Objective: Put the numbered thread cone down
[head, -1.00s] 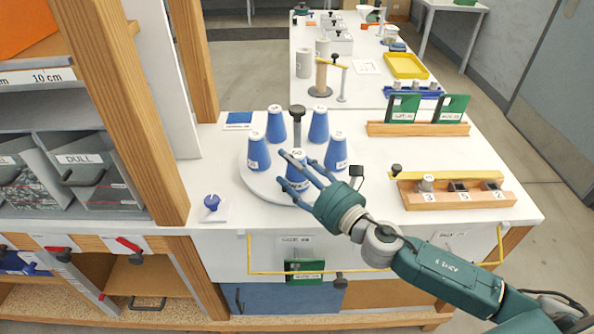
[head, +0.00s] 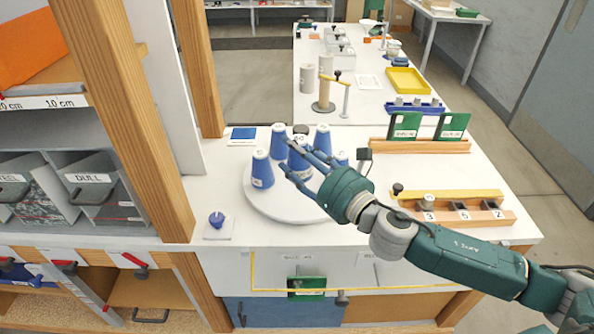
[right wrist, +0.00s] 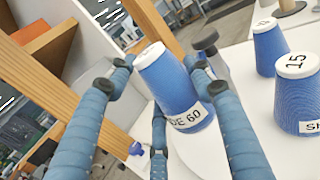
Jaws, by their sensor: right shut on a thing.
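The blue thread cone with a white top, labelled 60 (right wrist: 175,85), stands between the fingers of my right gripper (head: 292,156), which is shut on it. In the head view this cone (head: 300,163) is partly hidden by the blue fingers and appears raised over the white round turntable (head: 285,209). The right wrist view shows the cone tilted in the picture, with fingers on both sides. Other blue cones stand on the turntable: at left (head: 262,170), back left (head: 278,142), back right (head: 322,138), and right, mostly hidden (head: 342,158). My left gripper is not in view.
A dark-knobbed post (head: 300,131) rises at the turntable's middle, just behind the held cone. The turntable's front is bare. A small blue-knobbed item (head: 217,220) stands front left. A wooden block with numbered slots (head: 460,214) lies right. A wooden upright (head: 130,120) borders the left.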

